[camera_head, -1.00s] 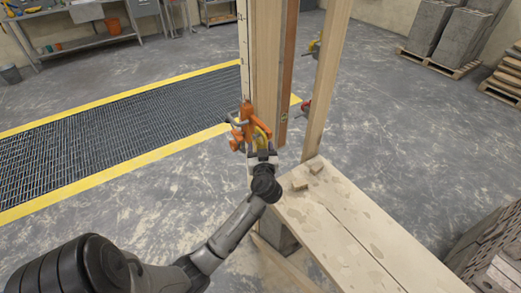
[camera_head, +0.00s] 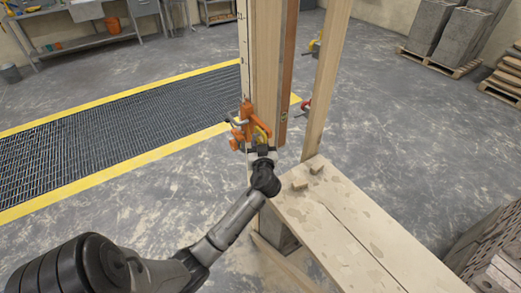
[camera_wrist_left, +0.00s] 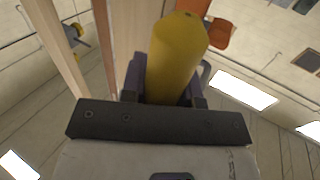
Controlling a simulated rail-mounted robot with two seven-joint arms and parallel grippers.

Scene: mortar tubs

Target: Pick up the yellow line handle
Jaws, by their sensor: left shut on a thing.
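The yellow line handle (camera_wrist_left: 178,50) fills the middle of the left wrist view, between the dark fingers of my left gripper (camera_wrist_left: 168,88). The gripper is shut on it. In the head view my left gripper (camera_head: 262,148) is at the upright timber post, and only a little of the yellow handle (camera_head: 263,131) shows above it. The handle is close to an orange clamp (camera_head: 245,116) on the post; I cannot tell whether they touch. My right gripper is in neither view.
The timber post (camera_head: 266,55) rises just behind the gripper, with a second upright (camera_head: 325,85) to its right. A plank bench (camera_head: 335,225) with small wooden pieces lies to the lower right. Left is a floor grate (camera_head: 120,125); stacked blocks (camera_head: 485,250) stand at right.

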